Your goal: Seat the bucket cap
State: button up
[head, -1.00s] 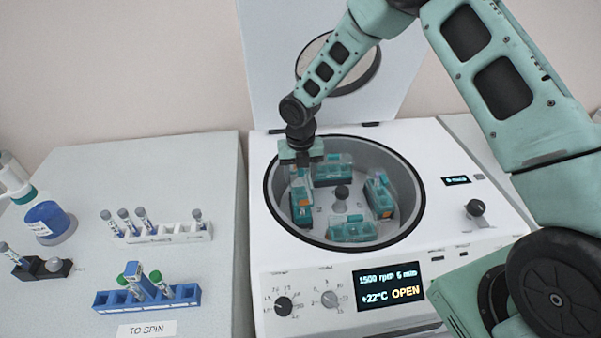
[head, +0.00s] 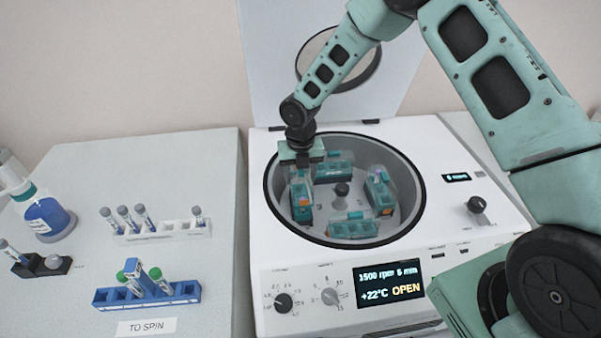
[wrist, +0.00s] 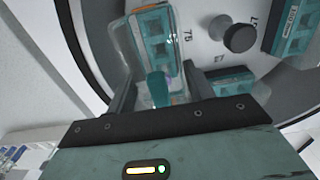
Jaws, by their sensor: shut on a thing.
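The open centrifuge (head: 388,240) has several teal buckets in its round bowl around a central knob (head: 342,190). My gripper (head: 300,168) is over the left bucket (head: 302,207), at the bowl's left side. In the wrist view my gripper (wrist: 155,90) is shut on a clear bucket cap (wrist: 122,55) with a teal grip (wrist: 157,88). The cap is at the left bucket (wrist: 158,45), slightly offset to its left in this view. I cannot tell whether it touches or is fully down. Other buckets stand at the back (head: 333,168), right (head: 380,192) and front (head: 352,226).
The raised lid (head: 400,60) stands behind the bowl, and the bowl rim surrounds my gripper. On the left bench are a blue rack (head: 185,293) with tubes, a white rack (head: 170,236) with tubes, and a blue bottle (head: 48,219). The display (head: 390,284) reads OPEN.

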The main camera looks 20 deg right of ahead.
jog(key=shift+f, duration=0.15)
jog(key=shift+f+b, duration=0.8)
jog(key=shift+f, duration=0.55)
jog(key=shift+f, duration=0.15)
jog(key=shift+f+b, duration=0.6)
jog(key=shift+f, duration=0.25)
jog(key=shift+f, duration=0.1)
jog(key=shift+f, duration=0.3)
jog(key=o, duration=1.1)
jog(key=shift+c, duration=0.2)
